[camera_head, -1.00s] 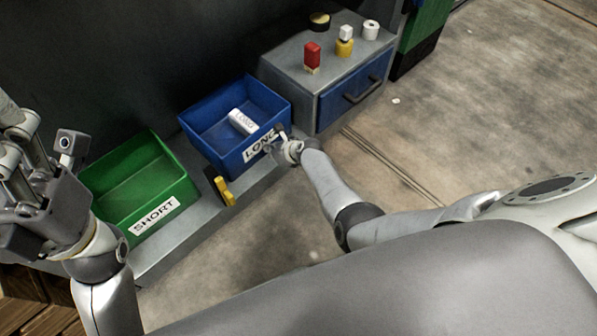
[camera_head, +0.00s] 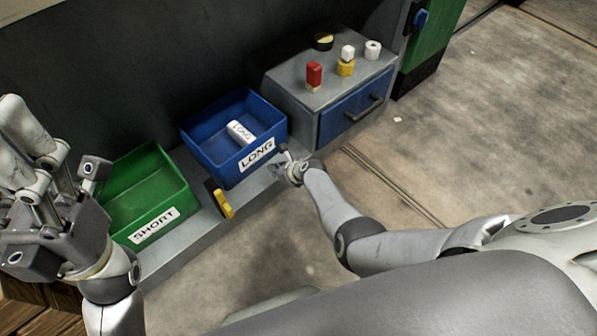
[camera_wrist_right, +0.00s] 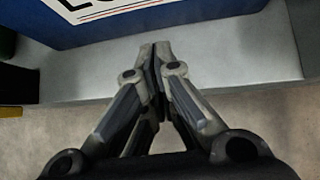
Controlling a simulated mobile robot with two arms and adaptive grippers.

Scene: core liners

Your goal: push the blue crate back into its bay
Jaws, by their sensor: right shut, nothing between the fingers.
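The blue crate (camera_head: 222,167) with a white LONG label sits on the grey ledge, left of the grey cabinet.
A green crate (camera_head: 176,200) labelled SHORT stands to the left. A yellow-and-black item (camera_head: 220,200) is at the ledge (camera_head: 192,232) between the crates. The grey cabinet (camera_head: 300,88) has a blue drawer (camera_head: 350,112) and several small items on top.

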